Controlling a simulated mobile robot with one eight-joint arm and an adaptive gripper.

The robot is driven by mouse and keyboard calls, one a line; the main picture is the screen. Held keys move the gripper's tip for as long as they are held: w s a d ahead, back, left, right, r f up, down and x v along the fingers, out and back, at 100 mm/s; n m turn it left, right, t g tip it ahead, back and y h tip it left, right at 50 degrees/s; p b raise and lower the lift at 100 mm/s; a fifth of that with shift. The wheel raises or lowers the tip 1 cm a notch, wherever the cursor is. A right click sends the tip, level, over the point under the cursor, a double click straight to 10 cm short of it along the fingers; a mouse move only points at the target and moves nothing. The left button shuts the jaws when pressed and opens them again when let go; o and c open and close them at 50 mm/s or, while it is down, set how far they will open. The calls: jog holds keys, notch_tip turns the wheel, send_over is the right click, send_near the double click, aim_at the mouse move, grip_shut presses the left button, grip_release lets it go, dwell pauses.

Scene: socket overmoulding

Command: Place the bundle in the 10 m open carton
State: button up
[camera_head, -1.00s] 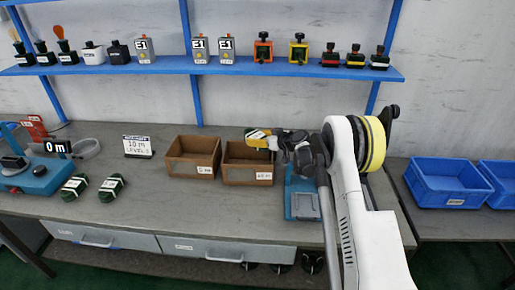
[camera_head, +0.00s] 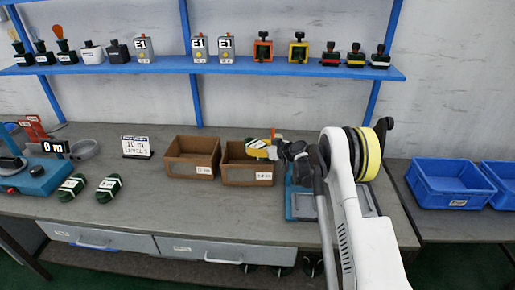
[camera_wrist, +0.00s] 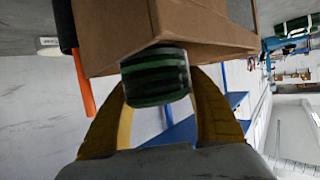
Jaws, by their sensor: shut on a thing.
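My gripper (camera_head: 262,147) has yellow fingers and is shut on a dark green striped bundle with a white band (camera_wrist: 155,77). In the head view it is over the right-hand of two open brown cartons (camera_head: 247,174), near its back right part. In the wrist view the bundle is at the fingertips, close against a brown carton wall (camera_wrist: 175,25); I cannot tell whether they touch. The carton's small front label is hard to read. The left-hand open carton (camera_head: 192,158) stands beside it. The insides of both cartons are mostly hidden.
Two more green bundles (camera_head: 72,187) (camera_head: 108,188) lie on the bench left of the cartons. A sign reading 10 m (camera_head: 136,146) stands behind them. A blue device (camera_head: 300,206) is right of the cartons, partly behind my arm. A blue shelf (camera_head: 160,67) runs above.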

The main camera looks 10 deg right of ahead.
jog(key=o, duration=1.4)
jog(key=shift+r, duration=0.1)
